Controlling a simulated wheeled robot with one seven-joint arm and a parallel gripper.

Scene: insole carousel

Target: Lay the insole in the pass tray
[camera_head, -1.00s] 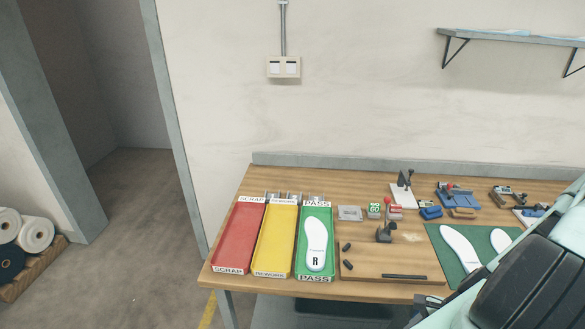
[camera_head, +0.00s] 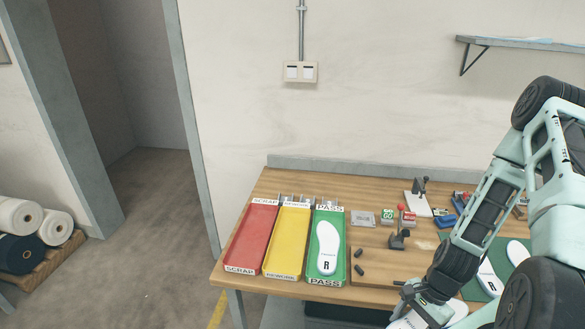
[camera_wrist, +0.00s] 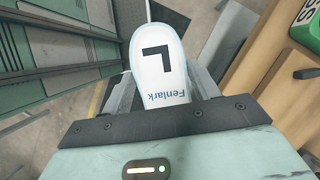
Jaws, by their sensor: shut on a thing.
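My gripper (camera_head: 424,305) is shut on a white insole (camera_wrist: 162,65) marked "L" and "Fenlark". In the wrist view, the insole sticks out between the fingers, with its rounded end forward. In the head view, my gripper is low, by the bench's front edge, right of the trays. The green pass tray (camera_head: 312,266) stands on the bench to its left, with "PASS" labels at both ends. A white insole marked "R" (camera_head: 328,246) lies in it, along its length. The pass tray's corner also shows at the upper right of the wrist view (camera_wrist: 307,38).
Left of the pass tray are a yellow rework tray (camera_head: 286,245) and a red scrap tray (camera_head: 251,238). A wooden board with a dark clamp (camera_head: 399,240) lies to its right. More white insoles (camera_head: 489,279) are on a green mat, partly behind my arm.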

